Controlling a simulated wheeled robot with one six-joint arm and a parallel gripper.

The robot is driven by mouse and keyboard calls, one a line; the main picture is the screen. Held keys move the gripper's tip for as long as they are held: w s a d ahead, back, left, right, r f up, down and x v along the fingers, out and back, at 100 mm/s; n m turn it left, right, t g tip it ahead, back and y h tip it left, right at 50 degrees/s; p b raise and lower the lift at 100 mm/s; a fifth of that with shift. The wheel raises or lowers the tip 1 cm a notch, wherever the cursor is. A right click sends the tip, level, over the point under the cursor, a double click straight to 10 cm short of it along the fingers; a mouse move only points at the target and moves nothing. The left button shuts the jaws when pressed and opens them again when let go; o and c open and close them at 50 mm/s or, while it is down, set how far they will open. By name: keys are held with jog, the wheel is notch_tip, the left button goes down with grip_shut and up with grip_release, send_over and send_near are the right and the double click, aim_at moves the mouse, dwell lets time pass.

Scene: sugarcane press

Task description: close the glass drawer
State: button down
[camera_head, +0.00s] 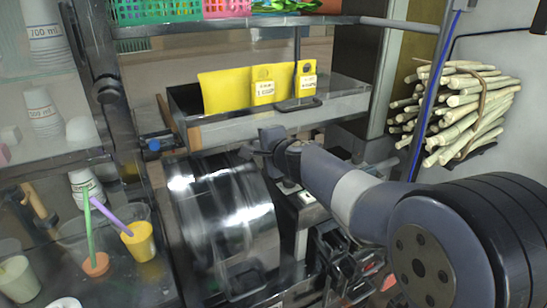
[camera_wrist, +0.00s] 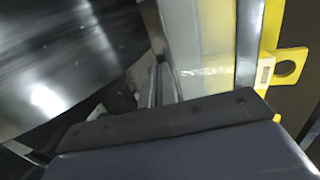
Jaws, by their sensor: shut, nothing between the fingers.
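The drawer (camera_head: 235,128) is a long metal-framed tray below the upper shelf, in the middle of the head view. It stands out toward me and holds yellow bags (camera_head: 224,92) with white labels. My gripper (camera_head: 268,143) is shut and empty, close to the drawer's front lower edge. I cannot tell whether it touches the drawer. In the wrist view, a pale, see-through panel (camera_wrist: 207,55) runs beside a yellow bag (camera_wrist: 268,30).
A shiny metal drum (camera_head: 225,215) sits just below the drawer. Cups with straws, including a yellow cup (camera_head: 139,240), stand at the left. A bundle of sugarcane (camera_head: 470,110) hangs at the right. Green and pink baskets (camera_head: 160,10) are on the shelf above.

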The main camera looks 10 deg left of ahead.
jog(key=w+a+p, duration=0.1)
jog(key=w, duration=0.1)
jog(key=w+a+p, duration=0.1)
jog(key=w+a, duration=0.1)
jog(key=w, duration=0.1)
jog(key=w+a+p, duration=0.1)
jog(key=w+a, duration=0.1)
jog(key=w, duration=0.1)
jog(key=shift+a, duration=0.2)
dwell(0.3)
